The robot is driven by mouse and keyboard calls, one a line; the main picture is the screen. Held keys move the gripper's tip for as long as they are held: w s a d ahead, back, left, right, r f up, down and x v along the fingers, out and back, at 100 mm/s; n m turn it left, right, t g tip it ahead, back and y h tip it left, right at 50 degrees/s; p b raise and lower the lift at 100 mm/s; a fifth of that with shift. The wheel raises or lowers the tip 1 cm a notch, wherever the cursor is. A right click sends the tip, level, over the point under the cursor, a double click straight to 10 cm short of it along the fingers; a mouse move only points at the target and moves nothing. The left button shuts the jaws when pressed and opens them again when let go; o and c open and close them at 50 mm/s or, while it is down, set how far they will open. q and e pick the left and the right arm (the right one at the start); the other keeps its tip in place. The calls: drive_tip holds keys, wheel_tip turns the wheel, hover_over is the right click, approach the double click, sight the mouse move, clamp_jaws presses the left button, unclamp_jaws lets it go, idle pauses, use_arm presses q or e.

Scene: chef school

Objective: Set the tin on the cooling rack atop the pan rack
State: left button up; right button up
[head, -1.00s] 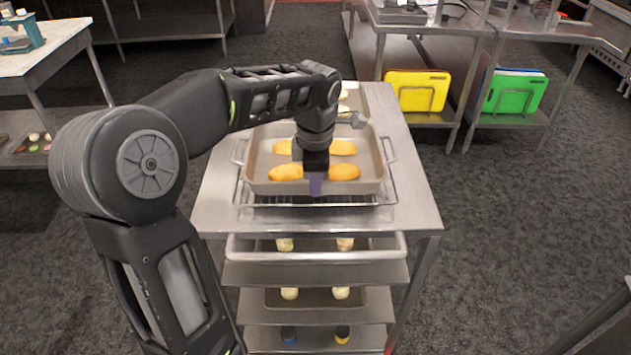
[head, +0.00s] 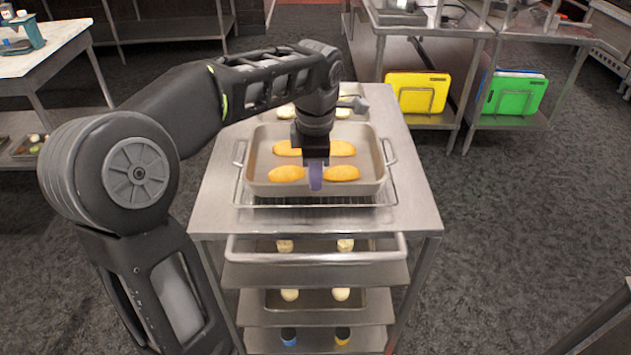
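The tin (head: 262,187), a grey rectangular pan with side handles and several golden loaves in it, sits level on the wire cooling rack (head: 384,197). The cooling rack is on the metal top of the pan rack (head: 214,215). My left gripper (head: 316,178) points down over the middle of the tin's near side, between the two front loaves. Its purple fingertip shows in front of the loaves. I cannot tell whether its fingers are parted or touch the tin. My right gripper is not in view.
Behind the tin, another tray with pale buns (head: 286,111) is partly hidden by my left arm. Below are shelves with trays (head: 315,256) of items. Yellow (head: 417,92) and green (head: 514,93) boards stand under a table at the back right. Open floor lies to the right.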

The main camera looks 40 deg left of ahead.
use_arm(q)
wheel_tip(320, 180, up, 8)
drive_tip(key=p, duration=0.2)
drive_tip(key=shift+s+d+r, duration=0.2)
drive_tip(key=shift+s+d, duration=0.15)
drive_tip(key=shift+s, duration=0.05)
drive_tip(key=shift+f, duration=0.1)
